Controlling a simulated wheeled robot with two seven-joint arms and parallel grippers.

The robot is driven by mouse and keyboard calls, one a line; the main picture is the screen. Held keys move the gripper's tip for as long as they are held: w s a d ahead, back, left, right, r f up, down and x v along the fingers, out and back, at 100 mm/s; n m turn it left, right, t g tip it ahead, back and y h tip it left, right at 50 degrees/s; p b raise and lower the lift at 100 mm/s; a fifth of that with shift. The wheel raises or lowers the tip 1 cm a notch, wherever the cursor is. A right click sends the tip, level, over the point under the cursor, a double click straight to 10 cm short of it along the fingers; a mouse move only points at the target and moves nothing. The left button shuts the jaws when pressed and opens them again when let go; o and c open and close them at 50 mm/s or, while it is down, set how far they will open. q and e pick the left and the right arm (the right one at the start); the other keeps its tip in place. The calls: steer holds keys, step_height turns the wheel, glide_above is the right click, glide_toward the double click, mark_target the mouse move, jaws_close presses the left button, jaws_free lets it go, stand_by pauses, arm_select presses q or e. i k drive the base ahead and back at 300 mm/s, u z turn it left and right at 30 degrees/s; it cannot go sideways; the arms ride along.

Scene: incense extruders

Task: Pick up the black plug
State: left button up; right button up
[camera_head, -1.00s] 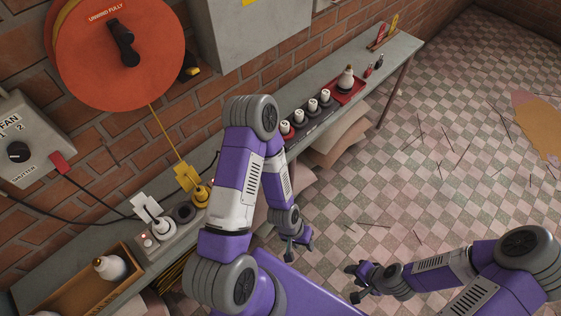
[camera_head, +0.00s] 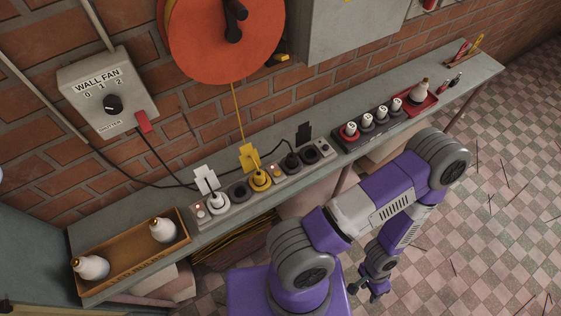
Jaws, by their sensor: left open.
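The black plug (camera_head: 292,160) sits in the grey power strip (camera_head: 232,214) on the long shelf, toward the strip's right end. A black tag (camera_head: 303,134) stands up by it, and a dark cable runs from it to the left. A yellow plug (camera_head: 260,179) with a yellow tag and a white plug (camera_head: 217,201) with a white tag sit farther left in the same strip. My left gripper (camera_head: 365,292) is open and empty, hanging low over the floor in front of the shelf, below and right of the plug. My right gripper is out of view.
A wooden tray (camera_head: 125,266) with two white bottles lies at the shelf's left end. A dark rack (camera_head: 362,145) of white-topped bottles and a red tray (camera_head: 421,105) stand to the right. An orange cord reel (camera_head: 205,40) and a wall fan switch (camera_head: 110,95) hang on the brick wall.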

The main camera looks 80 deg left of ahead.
mark_target(292, 161)
steer(key=k, duration=0.4)
steer(key=u, duration=0.95)
